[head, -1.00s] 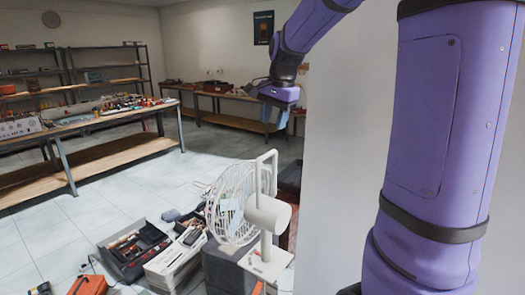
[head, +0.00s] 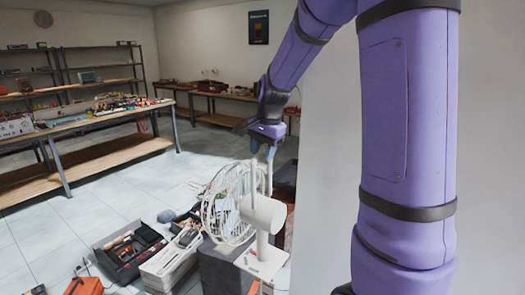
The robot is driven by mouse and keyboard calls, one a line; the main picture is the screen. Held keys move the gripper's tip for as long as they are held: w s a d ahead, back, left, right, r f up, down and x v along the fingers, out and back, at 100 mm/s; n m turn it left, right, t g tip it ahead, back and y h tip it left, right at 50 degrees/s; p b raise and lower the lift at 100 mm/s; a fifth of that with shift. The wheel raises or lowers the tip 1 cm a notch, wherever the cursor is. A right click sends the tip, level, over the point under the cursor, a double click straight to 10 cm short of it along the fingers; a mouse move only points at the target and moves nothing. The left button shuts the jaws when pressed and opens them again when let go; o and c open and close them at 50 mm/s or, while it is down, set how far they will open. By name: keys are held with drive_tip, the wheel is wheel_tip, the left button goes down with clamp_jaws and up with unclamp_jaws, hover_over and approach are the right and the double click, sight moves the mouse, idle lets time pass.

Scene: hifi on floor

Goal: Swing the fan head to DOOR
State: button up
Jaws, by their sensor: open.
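The white fan (head: 262,214) stands on a dark grey block (head: 222,268) in the lower middle of the head view. Its round wire cage (head: 224,208) faces left and away from me, and its motor housing is on the near right side. An upright bar handle (head: 267,181) rises above the head. My gripper (head: 263,152) points down at the top of this handle, with its fingers open. It overlaps the handle top in the picture; I cannot tell whether they touch. No DOOR mark is readable.
A toolbox (head: 131,250), a white box (head: 172,262) and an orange case (head: 84,287) lie on the floor left of the fan. A workbench (head: 95,152) stands at the left. A pale wall (head: 328,180) is close on the right.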

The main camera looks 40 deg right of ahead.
clamp_jaws()
drive_tip(key=shift+n, duration=0.3)
drive_tip(key=n, duration=0.4)
drive_tip(key=shift+d+y, duration=0.1)
drive_tip(key=shift+y, duration=0.3)
drive_tip(key=n+g, duration=0.1)
drive_tip(key=n, duration=0.3)
drive_tip(key=shift+d+n, duration=0.1)
drive_tip(key=shift+n, duration=0.3)
drive_tip(key=n+g, duration=0.1)
drive_tip(key=n, duration=0.3)
drive_tip(key=shift+w+n+y, duration=0.1)
drive_tip(key=shift+n+y, duration=0.2)
drive_tip(key=n, duration=0.4)
drive_tip(key=shift+w+d+n+g, duration=0.1)
drive_tip(key=shift+n+g, duration=0.3)
